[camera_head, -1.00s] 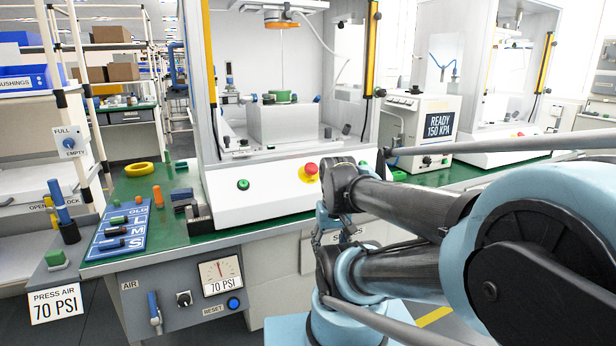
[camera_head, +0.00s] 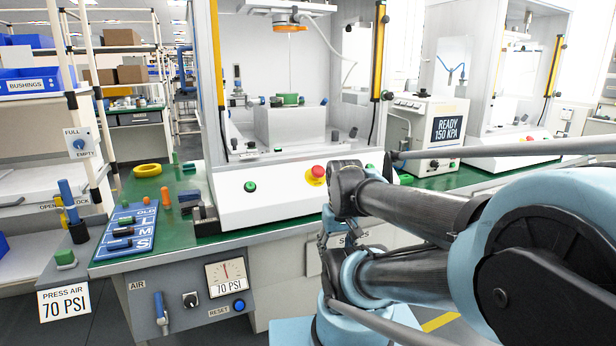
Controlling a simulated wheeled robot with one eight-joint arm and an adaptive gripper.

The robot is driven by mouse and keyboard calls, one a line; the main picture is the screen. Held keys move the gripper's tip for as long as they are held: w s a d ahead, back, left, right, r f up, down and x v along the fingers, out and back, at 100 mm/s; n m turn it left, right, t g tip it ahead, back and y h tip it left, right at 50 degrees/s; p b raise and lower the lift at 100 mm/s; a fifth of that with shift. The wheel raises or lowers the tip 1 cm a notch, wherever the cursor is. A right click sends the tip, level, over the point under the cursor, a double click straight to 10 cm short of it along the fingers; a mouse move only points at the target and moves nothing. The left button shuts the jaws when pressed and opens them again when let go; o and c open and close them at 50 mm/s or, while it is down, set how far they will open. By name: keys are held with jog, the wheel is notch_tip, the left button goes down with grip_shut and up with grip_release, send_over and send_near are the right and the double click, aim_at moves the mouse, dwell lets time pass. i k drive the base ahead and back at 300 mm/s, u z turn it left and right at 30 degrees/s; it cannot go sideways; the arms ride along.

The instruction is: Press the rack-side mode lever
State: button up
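A blue-handled lever (camera_head: 72,203) with a dark collar stands on a grey box at the left, beside the rack's front post. It leans slightly left. A green button (camera_head: 66,258) sits in front of it, above a "PRESS AIR 70 PSI" label (camera_head: 64,303). A second blue-handled lever (camera_head: 160,308) hangs on the grey AIR panel below the bench edge. A FULL/EMPTY dial (camera_head: 79,144) is fixed to the rack. My dark and light-blue arm fills the right. My gripper (camera_head: 323,238) seems to be the small linkage under the wrist, well right of both levers; its fingers are not clear.
The press enclosure (camera_head: 265,205) has a red stop button (camera_head: 318,171). A white rack (camera_head: 85,92) stands at left. Open floor shows below the left lever.

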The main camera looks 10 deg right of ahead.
aim_at(201, 206)
jog(key=u, duration=0.55)
jog(key=k, duration=0.85)
jog(key=z, duration=0.45)
jog(key=i, duration=0.5)
jog(key=z, duration=0.05)
